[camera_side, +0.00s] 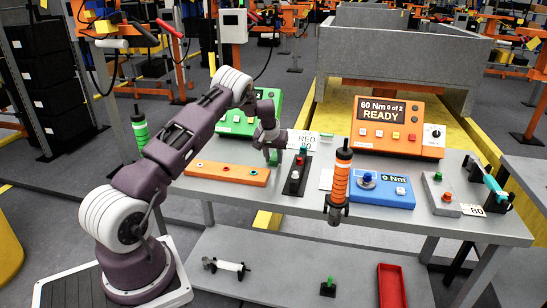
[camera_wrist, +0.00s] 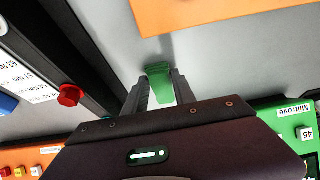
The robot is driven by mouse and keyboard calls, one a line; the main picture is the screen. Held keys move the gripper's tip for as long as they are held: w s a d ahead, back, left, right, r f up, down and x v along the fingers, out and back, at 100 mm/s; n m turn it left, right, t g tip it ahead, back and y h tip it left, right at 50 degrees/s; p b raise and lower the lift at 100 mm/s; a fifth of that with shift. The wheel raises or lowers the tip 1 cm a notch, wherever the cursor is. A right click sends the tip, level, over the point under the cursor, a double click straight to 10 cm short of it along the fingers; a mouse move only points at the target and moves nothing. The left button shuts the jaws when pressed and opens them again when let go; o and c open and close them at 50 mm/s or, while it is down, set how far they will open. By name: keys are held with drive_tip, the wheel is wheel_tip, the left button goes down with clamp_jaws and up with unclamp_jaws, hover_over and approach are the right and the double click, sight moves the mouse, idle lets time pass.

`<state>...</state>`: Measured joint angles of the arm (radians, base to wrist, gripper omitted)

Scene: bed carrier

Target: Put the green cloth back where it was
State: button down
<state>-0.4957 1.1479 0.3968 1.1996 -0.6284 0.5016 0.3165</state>
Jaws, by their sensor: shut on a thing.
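The green cloth (camera_wrist: 158,86) is between the two fingers of my gripper (camera_wrist: 160,76) in the wrist view, and my gripper is shut on it. It looks like a small folded green piece, with a shadow on the grey surface beyond it. In the side view my gripper (camera_side: 273,158) points down over the table, and a bit of green cloth (camera_side: 273,160) shows at its tips. It is between the orange plate and the black stand. I cannot tell whether the cloth touches the table.
The orange plate (camera_side: 225,173) lies left of my gripper. A black stand (camera_side: 295,180) with a red button is close on the right. Behind are a green box (camera_side: 236,127) and an orange READY box (camera_side: 398,126). An orange tool (camera_side: 340,178) hangs in front. The lower shelf (camera_side: 280,270) is mostly clear.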

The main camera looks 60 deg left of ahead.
drive_tip(key=c, duration=1)
unclamp_jaws()
drive_tip(key=shift+c, duration=0.2)
drive_tip(key=w+d+v, duration=0.1)
drive_tip(key=v, duration=1.3)
drive_tip(key=s+d+r+m+t+h, duration=0.1)
drive_tip(key=s+d+r, duration=0.2)
drive_tip(key=d+r, duration=0.5)
drive_tip(key=s+d+r+m+t+h, duration=0.1)
drive_tip(key=s+d+r+m, duration=0.3)
drive_tip(key=d, duration=0.6)
drive_tip(key=s+d+r+m+h, duration=0.1)
drive_tip(key=s+d+r, duration=0.2)
drive_tip(key=s+d, duration=0.55)
drive_tip(key=s+d+r+m+h, duration=0.1)
drive_tip(key=s+d+r, duration=0.1)
drive_tip(key=s+d, duration=0.65)
drive_tip(key=s+d+f+m, duration=0.1)
drive_tip(key=s+f+m, duration=0.1)
drive_tip(key=s, duration=0.6)
drive_tip(key=shift+s+f+y, duration=0.35)
drive_tip(key=shift+s+y, duration=0.05)
